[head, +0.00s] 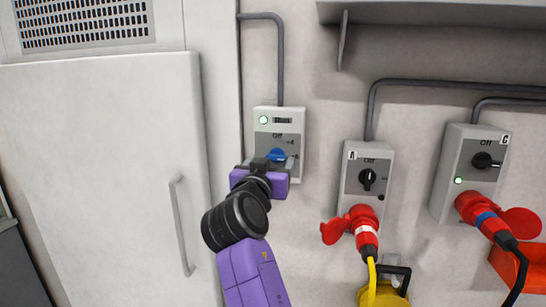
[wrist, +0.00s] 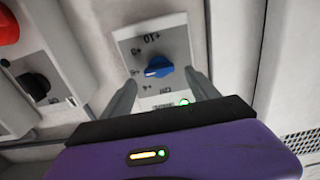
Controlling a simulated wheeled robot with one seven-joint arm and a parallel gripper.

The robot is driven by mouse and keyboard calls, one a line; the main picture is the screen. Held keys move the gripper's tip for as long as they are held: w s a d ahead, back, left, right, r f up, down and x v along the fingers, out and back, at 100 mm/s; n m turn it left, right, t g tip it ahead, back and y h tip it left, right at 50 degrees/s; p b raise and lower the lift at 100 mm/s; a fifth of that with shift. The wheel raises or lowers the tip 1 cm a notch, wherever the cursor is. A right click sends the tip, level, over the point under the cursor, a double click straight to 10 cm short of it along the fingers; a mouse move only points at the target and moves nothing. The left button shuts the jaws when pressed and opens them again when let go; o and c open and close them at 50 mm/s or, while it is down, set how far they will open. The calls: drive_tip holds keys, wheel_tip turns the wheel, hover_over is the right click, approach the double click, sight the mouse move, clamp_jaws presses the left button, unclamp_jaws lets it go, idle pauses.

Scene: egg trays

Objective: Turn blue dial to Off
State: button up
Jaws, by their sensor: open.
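The blue dial (head: 276,155) is on a grey control box (head: 264,113) on the wall, with an Off label above it and number marks around it. In the wrist view the box appears upside down, and the blue dial (wrist: 158,67) has its handle lying roughly sideways, away from the Off label (wrist: 165,88). Which mark it points at is hard to tell. My gripper (head: 268,166) is in front of the dial and hides the box's lower part. In the wrist view my gripper (wrist: 161,78) is open, with one finger on each side of the dial and gaps between.
A green light (head: 263,120) glows on the box. To the right are box A (head: 353,190) and box C (head: 449,185), each with a black dial and red plug. A white cabinet door (head: 110,150) with a vertical handle (head: 181,225) is at left. A shelf (head: 440,12) is above.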

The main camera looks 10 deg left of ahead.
sight(275, 158)
drive_tip(key=shift+w, duration=1.5)
drive_tip(key=c, duration=1.4)
drive_tip(key=shift+o, duration=0.2)
